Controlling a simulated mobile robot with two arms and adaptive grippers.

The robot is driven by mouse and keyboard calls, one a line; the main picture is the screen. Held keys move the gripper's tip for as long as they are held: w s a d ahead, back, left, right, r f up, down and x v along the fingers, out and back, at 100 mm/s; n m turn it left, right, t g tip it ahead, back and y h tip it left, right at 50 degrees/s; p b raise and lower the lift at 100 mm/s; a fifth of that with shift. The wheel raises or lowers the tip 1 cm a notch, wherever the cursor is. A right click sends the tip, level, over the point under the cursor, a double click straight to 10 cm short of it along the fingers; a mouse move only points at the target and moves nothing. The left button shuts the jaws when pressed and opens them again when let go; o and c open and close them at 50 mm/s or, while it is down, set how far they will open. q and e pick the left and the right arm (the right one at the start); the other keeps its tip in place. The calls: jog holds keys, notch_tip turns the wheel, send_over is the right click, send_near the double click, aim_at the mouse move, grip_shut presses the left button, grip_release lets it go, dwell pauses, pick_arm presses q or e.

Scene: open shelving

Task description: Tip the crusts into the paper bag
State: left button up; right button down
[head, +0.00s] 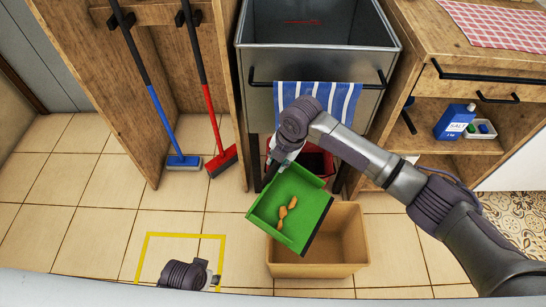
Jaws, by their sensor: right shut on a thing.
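My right gripper (271,170) is shut on the near-wall end of a green dustpan (308,198); its fingers are partly hidden. Several brown crusts (284,211) lie in the middle of the pan. The pan slants down toward the lower right, and its dark front lip overlaps the paper bag (345,245) in the picture. The bag is tan, open at the top and stands upright on the floor. The pan hides its left part, and no crusts show in the part of it I see. My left gripper (214,280) is low at the bottom edge, and its fingers are too small to read.
A yellow outlined square (180,236) is marked on the tiled floor. A blue broom (182,161) and a red broom (221,161) hang in the wooden shelving at left. A metal sink unit with a striped towel (345,100) stands behind. A red container (318,161) sits below it.

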jog(key=shift+s+d+r, duration=0.25)
jog(key=shift+d+r, duration=0.15)
jog(key=shift+d, duration=0.1)
pick_arm(q)
jog(key=shift+r+t+b, duration=0.5)
jog(key=shift+r+b, duration=2.25)
jog(key=shift+r, duration=4.65)
jog(key=w+d+r+t+h+b, duration=0.1)
jog(key=w+d+r+t+b, duration=0.1)
jog(key=w+r+t, duration=0.3)
jog(key=w+d+t+h+b, duration=0.1)
jog(key=w+d+t+b, duration=0.15)
jog(key=w, duration=0.45)
notch_tip(320, 180, up, 14)
jog(key=w+d+t+h+b, duration=0.2)
jog(key=t+h+b, duration=0.1)
jog(key=t, duration=0.7)
jog(key=shift+w+d+m, duration=0.2)
jog(key=shift+w+m, duration=0.1)
jog(key=shift+w, duration=0.1)
pick_arm(e)
jog(key=s+d+r+t+y, duration=0.1)
jog(key=s+d+y, duration=0.3)
jog(key=d, duration=0.5)
jog(key=s+d+r+t+y, duration=0.2)
jog(key=s+d, duration=0.4)
jog(key=d, duration=0.3)
jog(key=shift+d+r+t+y, duration=0.15)
jog(key=shift+d+t+y, duration=0.35)
jog(key=shift+y, duration=0.5)
